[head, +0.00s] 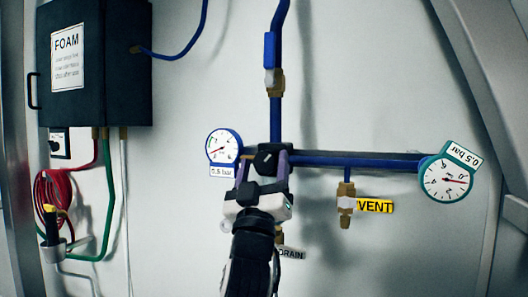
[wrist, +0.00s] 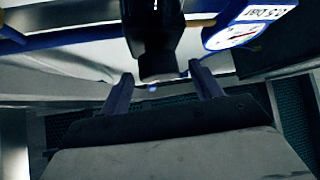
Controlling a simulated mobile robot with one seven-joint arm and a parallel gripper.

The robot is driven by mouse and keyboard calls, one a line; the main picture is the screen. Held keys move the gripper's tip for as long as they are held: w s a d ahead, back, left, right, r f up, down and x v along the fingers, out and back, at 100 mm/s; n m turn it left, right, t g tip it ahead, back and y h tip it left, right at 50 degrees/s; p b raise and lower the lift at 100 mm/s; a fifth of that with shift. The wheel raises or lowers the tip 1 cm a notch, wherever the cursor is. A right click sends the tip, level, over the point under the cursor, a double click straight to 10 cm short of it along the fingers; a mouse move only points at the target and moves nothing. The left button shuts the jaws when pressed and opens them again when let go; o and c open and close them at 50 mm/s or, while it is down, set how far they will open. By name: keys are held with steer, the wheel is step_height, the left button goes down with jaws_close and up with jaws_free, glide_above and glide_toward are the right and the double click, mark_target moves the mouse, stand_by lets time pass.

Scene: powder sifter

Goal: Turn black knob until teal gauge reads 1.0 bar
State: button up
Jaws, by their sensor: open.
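The black knob (head: 268,158) sits at the pipe junction in the middle of the head view. It also shows as a dark block at the top of the wrist view (wrist: 153,38). My gripper (head: 264,161) is open, with one purple finger on each side of the knob. In the wrist view my fingertips (wrist: 160,72) are spread around the knob's near end; contact cannot be told. The teal gauge (head: 446,182) is at the right end of the blue pipe. Its red needle points right, and its tilted tag reads 0.5 bar.
A blue-rimmed gauge (head: 223,146) with a small bar tag is close left of the knob. A brass valve with a yellow VENT tag (head: 375,206) hangs under the pipe. A DRAIN tag (head: 291,254) shows beside my arm. A dark FOAM box (head: 115,65) is at left.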

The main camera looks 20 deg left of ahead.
steer(key=shift+x, duration=0.8)
steer(key=c, duration=1)
steer(key=shift+o, duration=0.2)
steer(key=shift+f+h, duration=0.1)
steer(key=shift+h, duration=0.2)
